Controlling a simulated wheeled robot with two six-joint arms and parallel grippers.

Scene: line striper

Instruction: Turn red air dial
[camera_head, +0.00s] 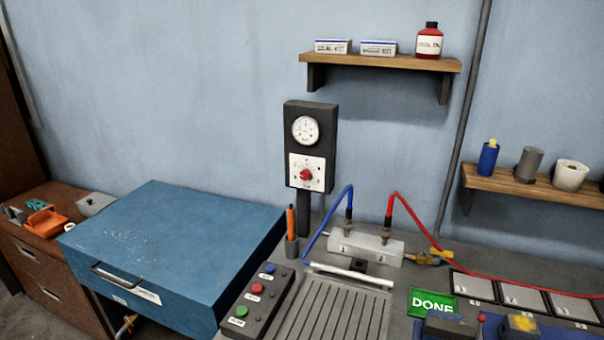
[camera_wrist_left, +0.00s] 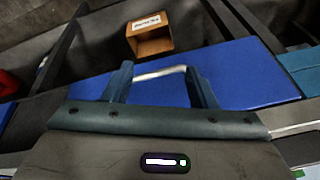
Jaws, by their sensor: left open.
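The red dial (camera_head: 305,174) sits on a white plate on the lower half of a black panel (camera_head: 310,108) mounted at the wall in the head view. A round white gauge (camera_head: 305,130) is above it. My left gripper (camera_wrist_left: 159,82) shows only in the left wrist view. Its two fingers are apart with nothing gripped between them. A blue surface and a pale bar lie beyond the fingers. The dial does not show in that view. My right gripper is in neither view.
A blue lidded box (camera_head: 170,240) stands left of the panel. A button box (camera_head: 258,300), a pen holder (camera_head: 291,247) and a grey manifold (camera_head: 365,246) with blue and red hoses are below it. A wooden shelf (camera_head: 380,62) is at upper right.

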